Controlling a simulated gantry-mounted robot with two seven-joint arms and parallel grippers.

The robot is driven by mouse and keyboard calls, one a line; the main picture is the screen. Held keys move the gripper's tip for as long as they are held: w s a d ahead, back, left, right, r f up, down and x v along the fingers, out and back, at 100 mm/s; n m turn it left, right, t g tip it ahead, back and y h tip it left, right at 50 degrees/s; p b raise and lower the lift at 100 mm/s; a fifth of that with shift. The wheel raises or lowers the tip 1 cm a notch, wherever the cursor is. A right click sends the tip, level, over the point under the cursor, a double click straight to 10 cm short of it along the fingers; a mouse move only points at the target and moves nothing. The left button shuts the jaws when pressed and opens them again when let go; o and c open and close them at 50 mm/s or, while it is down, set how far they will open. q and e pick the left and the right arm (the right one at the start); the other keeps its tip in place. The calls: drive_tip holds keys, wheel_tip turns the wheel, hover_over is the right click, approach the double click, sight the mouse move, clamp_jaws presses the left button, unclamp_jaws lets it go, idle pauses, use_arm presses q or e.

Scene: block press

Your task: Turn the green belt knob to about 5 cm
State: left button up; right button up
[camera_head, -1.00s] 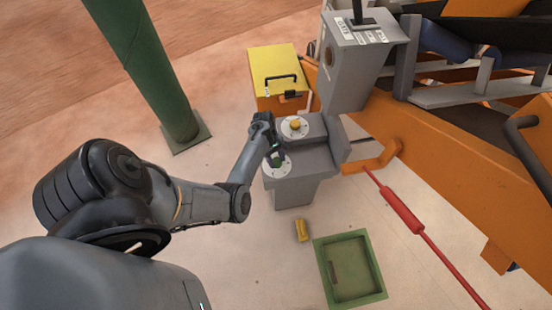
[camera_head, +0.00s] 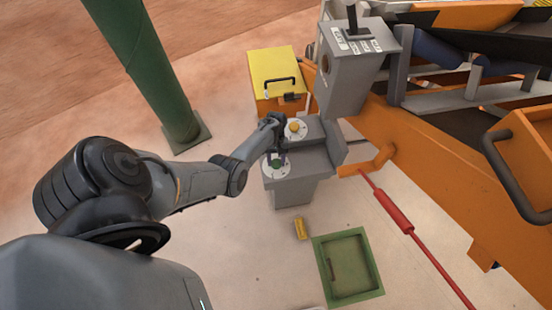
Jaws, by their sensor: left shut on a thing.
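The green belt knob (camera_head: 276,164) sits on a round white dial (camera_head: 268,172) at the near left of the grey control pedestal (camera_head: 303,172). My left gripper (camera_head: 276,155) reaches in from the left and is shut on the green knob from above. The fingers partly hide the knob and the far side of its dial. The dial's marks are too small to read. A yellow knob (camera_head: 294,126) on a second white dial stands just behind, close to the gripper. My right gripper is not in view.
A yellow-topped box (camera_head: 272,63) with a black handle stands behind the pedestal. A grey lever box (camera_head: 352,75) and the orange machine (camera_head: 430,150) rise to the right. A yellow block (camera_head: 300,229) and a green tray (camera_head: 373,296) lie on the floor in front.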

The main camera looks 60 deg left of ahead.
use_arm(q)
drive_tip(key=m, duration=0.2)
drive_tip(key=m+g+y+p, duration=0.1)
drive_tip(key=m, duration=0.2)
drive_tip(key=shift+w+m+g+y, duration=0.1)
drive_tip(key=shift+m+g+y, duration=0.2)
drive_tip(key=m+y, duration=0.1)
drive_tip(key=m, duration=0.3)
drive_tip(key=shift+d+m+g+p, duration=0.15)
drive_tip(key=shift+m+g+p, duration=0.15)
drive_tip(key=shift+g+p, duration=0.1)
drive_tip(key=m+y, duration=0.1)
drive_tip(key=m, duration=0.1)
drive_tip(key=m+y+p, duration=0.1)
drive_tip(key=m, duration=0.2)
drive_tip(key=shift+d+y+p, duration=0.15)
drive_tip(key=shift+y+p, duration=0.15)
drive_tip(key=m, duration=0.2)
drive_tip(key=m+t+y+p, duration=0.1)
drive_tip(key=m, duration=0.2)
drive_tip(key=shift+d+y, duration=0.15)
drive_tip(key=shift+y, duration=0.15)
drive_tip(key=shift+p, duration=0.3)
drive_tip(key=o, duration=1)
